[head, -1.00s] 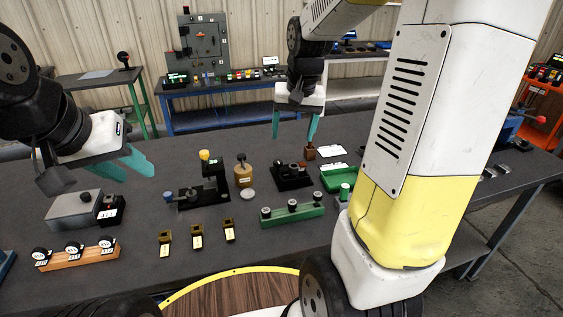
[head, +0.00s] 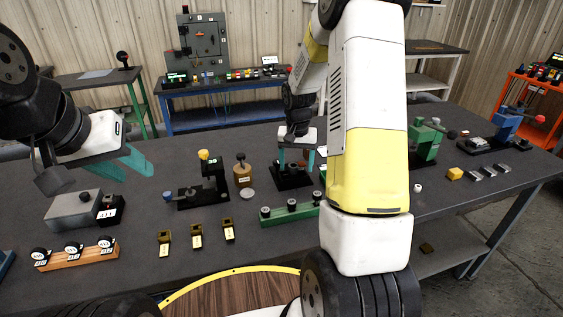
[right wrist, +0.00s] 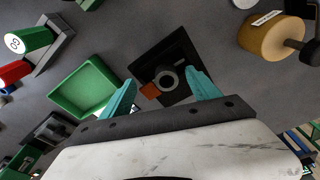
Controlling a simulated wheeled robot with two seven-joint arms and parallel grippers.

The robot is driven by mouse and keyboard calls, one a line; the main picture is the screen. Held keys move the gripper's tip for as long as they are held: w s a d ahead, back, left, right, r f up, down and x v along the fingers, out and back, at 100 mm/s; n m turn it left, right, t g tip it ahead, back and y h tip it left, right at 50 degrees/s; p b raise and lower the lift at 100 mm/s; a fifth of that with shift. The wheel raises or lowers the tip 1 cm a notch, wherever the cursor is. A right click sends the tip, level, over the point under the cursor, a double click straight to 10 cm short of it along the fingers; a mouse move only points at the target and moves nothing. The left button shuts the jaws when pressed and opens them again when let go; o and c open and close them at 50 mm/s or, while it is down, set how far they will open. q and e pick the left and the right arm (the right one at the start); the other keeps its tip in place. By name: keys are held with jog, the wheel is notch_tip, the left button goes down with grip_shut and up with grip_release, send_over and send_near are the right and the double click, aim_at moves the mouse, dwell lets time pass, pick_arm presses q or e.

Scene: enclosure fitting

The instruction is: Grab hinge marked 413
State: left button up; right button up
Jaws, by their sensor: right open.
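Three small dark-and-brass pieces with pale labels, (head: 164,243), (head: 197,237) and (head: 228,230), stand in a row at the front of the table. They look like hinges, but their numbers are too small to read. My right gripper (head: 296,160) is open, pointing down over a black fixture (head: 292,182). In the right wrist view, the black fixture (right wrist: 178,62) with a round grey ring lies beyond the parted fingertips. A small orange-brown block (right wrist: 150,91) shows between the fingers. My left gripper (head: 125,168) hangs with fingers apart and empty above the table's left side.
A green bar with knobs (head: 290,214) stands in front of the right gripper. A wooden cylinder (head: 243,175) and a black stand with a yellow knob (head: 212,180) are left of it. A green tray (right wrist: 84,90) lies close by in the right wrist view.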

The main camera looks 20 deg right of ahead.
jog(key=shift+f, duration=0.5)
